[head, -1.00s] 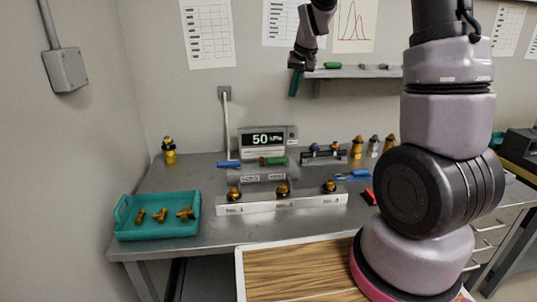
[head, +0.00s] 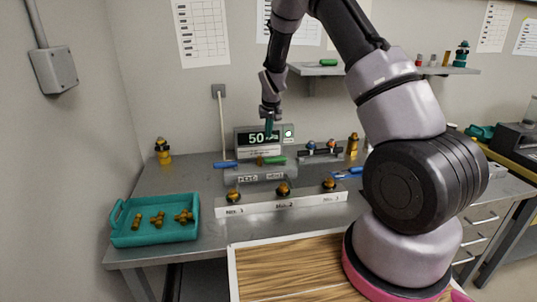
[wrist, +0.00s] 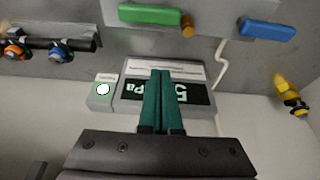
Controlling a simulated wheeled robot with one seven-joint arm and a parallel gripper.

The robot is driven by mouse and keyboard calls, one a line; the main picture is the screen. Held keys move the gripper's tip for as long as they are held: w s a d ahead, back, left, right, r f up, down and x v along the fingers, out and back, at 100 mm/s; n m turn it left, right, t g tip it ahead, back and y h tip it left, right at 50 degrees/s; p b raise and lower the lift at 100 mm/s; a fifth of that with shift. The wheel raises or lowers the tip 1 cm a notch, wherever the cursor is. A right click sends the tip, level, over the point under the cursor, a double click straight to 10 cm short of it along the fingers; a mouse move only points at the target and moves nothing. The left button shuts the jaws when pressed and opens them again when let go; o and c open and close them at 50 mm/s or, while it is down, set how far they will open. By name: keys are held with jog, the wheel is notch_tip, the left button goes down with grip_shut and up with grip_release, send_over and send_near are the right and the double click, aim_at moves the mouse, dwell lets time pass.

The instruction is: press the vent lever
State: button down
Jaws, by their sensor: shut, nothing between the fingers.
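Two small label plates are on the unit, too small to read surely, so I cannot tell which lever is the vent one. In the wrist view the green lever (wrist: 150,15) and blue lever (wrist: 268,27) lie at the top. My gripper (head: 270,133), with teal fingers, is shut and empty. It hangs above and behind the levers, in front of the pressure display (head: 256,139), apart from both. Its fingers (wrist: 161,75) cover part of the display's digits.
A white rack (head: 257,204) with several gold-black knobs stands in front of the levers. A teal tray (head: 154,237) with brass fittings sits left. A wall shelf (head: 350,72) is above right.

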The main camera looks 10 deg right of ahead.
aim_at(275, 162)
jog(key=x, duration=0.3)
jog(key=s+x, duration=0.1)
jog(key=x, duration=0.2)
jog(key=s+x, duration=0.1)
jog(key=x, duration=0.2)
jog(key=shift+f, duration=0.4)
jog(key=shift+s, duration=0.8)
